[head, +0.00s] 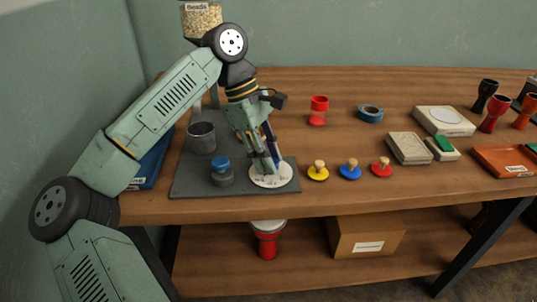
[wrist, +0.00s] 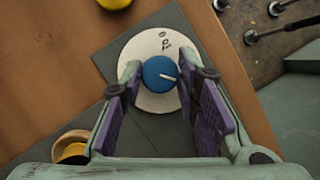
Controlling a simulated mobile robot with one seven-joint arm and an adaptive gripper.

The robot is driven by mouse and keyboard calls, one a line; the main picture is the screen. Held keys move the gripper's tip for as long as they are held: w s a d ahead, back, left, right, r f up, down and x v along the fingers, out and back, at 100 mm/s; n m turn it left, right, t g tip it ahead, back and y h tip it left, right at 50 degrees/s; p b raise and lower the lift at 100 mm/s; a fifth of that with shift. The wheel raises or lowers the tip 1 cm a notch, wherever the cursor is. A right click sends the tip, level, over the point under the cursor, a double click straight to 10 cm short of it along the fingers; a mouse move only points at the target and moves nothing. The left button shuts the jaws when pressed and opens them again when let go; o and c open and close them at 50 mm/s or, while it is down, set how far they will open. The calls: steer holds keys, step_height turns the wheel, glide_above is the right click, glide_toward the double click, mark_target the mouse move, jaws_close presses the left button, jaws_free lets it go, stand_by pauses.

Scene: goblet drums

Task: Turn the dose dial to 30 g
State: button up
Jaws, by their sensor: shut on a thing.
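The dose dial has a round white plate (head: 271,176) at the front right of a dark grey base board (head: 190,185). In the wrist view a blue knob (wrist: 160,74) with a white pointer line sits at the middle of the white plate (wrist: 148,104). The pointer aims to the right and slightly down in that view. Some dark figures show on the plate's upper right, turned and too small to read surely. My gripper (head: 264,165) reaches down over the plate. Its fingers (wrist: 158,78) are shut on the blue knob, one on each side. The head view hides the knob behind them.
A bead hopper (head: 201,20) stands above a grey cup (head: 202,138). A blue-topped grey piece (head: 221,172) stands left of the dial. Yellow (head: 318,172), blue (head: 349,170) and red (head: 381,168) knobbed pieces stand to the right, near the table's front edge.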

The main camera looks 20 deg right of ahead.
steer(key=o, duration=1.1)
steer(key=shift+o, duration=0.2)
steer(key=shift+r, duration=0.1)
steer(key=v, duration=1.1)
steer(key=shift+r, duration=0.35)
